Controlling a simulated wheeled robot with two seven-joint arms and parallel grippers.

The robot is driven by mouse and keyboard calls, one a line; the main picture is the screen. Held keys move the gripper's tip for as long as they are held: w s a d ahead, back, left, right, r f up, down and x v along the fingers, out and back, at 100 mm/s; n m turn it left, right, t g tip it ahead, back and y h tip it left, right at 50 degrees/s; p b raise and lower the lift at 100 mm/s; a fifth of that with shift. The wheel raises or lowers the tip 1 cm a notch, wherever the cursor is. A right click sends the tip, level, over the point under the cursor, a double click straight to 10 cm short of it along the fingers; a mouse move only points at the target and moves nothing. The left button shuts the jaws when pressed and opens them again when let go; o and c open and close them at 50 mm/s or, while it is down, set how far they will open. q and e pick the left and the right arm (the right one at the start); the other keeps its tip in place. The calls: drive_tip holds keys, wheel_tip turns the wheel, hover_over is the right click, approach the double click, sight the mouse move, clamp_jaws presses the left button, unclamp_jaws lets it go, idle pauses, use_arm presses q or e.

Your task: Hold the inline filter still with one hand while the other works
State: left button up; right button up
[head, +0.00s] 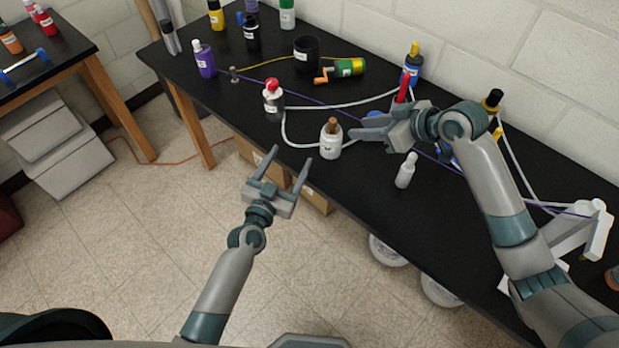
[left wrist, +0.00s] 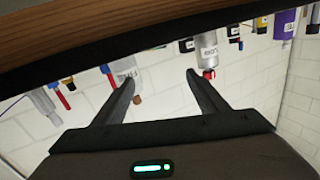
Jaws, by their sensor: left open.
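I cannot pick out the inline filter for certain. A small blue piece (head: 374,115) shows on the bench beside my right gripper (head: 360,139), partly hidden by it; I cannot tell what it is. The right gripper is low over the black bench, its fingers pointing left, and whether they hold anything is unclear. My left gripper (head: 288,158) is open and empty, in front of the bench's front edge. It also shows open in the left wrist view (left wrist: 160,80). A white tube (head: 345,105) loops across the bench near a grey red-capped bottle (head: 273,101).
A white jar with a brown top (head: 330,141) stands close to the right gripper's fingers. A black cup (head: 306,53), a green-yellow cylinder (head: 350,67) and a purple bottle (head: 204,60) stand or lie farther back.

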sight(336, 132)
use_arm(q)
drive_tip(key=shift+n+h, duration=0.3)
drive_tip(key=shift+h, duration=0.1)
drive_tip(key=s+d, duration=0.2)
drive_tip(key=d, duration=0.1)
drive_tip(key=s+d, duration=0.3)
drive_tip(key=shift+r, duration=0.15)
drive_tip(key=shift+w, duration=0.1)
drive_tip(key=x, duration=1.7)
drive_tip(key=shift+d, duration=0.15)
